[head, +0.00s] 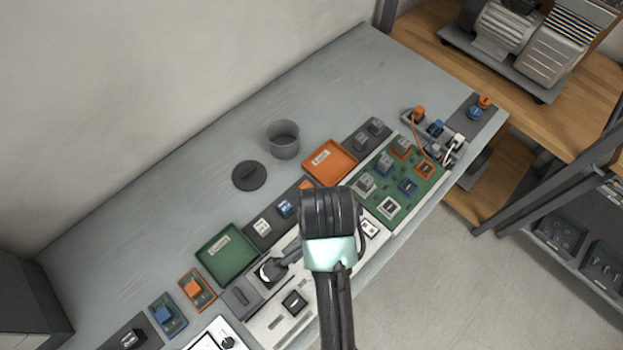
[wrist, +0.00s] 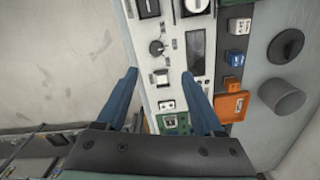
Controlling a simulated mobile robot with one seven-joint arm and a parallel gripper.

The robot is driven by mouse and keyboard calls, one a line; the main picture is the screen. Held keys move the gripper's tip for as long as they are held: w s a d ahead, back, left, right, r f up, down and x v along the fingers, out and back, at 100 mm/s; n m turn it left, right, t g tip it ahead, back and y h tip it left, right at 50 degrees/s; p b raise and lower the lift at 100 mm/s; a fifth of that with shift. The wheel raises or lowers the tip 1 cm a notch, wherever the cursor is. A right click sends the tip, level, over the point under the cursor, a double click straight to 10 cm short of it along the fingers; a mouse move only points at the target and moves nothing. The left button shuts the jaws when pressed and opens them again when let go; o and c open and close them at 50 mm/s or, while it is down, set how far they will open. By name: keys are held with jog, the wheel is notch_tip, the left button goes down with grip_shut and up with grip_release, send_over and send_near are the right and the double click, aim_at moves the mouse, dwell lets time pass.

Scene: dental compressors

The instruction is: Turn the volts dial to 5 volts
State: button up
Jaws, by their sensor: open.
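The light control panel (wrist: 178,95) lies between and beyond my fingers in the wrist view. A larger dial (wrist: 195,6) is cut by the top edge of the wrist view; a dark display window (wrist: 196,50) lies right of the small dial. I cannot read which dial is for volts. My gripper (wrist: 160,73) is open and empty, its blue fingers apart over the panel, with the small dial ahead of the tips. In the head view my arm hides the fingers and part of the panel (head: 258,325).
An orange tray (head: 330,160), a green tray (head: 227,253), a grey cup (head: 284,139) and a dark round lid (head: 249,175) stand behind the panel. A green circuit board (head: 388,183) lies to the right. The back of the bench (head: 190,170) is clear.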

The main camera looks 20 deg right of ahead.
jog(key=f, duration=0.7)
jog(key=s+f+b, duration=0.1)
jog(key=f, duration=0.3)
jog(key=shift+s+f, duration=0.1)
jog(key=shift+f, duration=0.7)
grip_shut()
